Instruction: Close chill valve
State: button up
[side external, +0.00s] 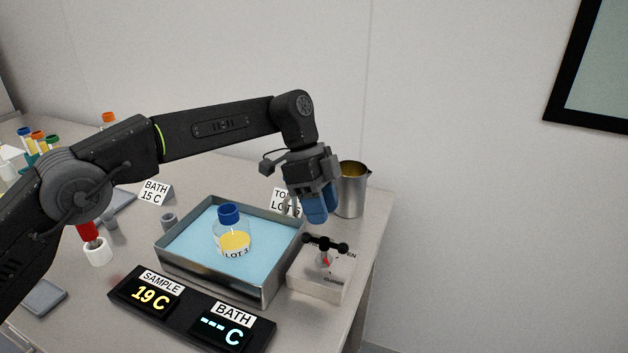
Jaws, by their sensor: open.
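The chill valve (322,280) is a pale box at the right front of the table, beside the metal bath tray. On top is a black cross handle (325,244) with round knobs, and a red pointer sits below it. One label ends in "EN", and another near the front edge seems to read "CLOSED". Which label the pointer marks I cannot tell. My gripper (319,208) has blue fingers, points down and is open and empty. It hangs just above and behind the handle, apart from it as far as I can tell.
The bath tray (208,282) holds blue liquid and a blue-capped bottle (234,238) with yellow contents. A metal beaker (351,190) stands close behind my gripper. A black display (190,312) in front reads sample 19 C and bath dashes. A "BATH 15 C" card (156,192) stands behind.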

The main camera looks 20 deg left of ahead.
jog(key=v, duration=0.6)
jog(key=shift+a, duration=0.1)
dwell(0.5)
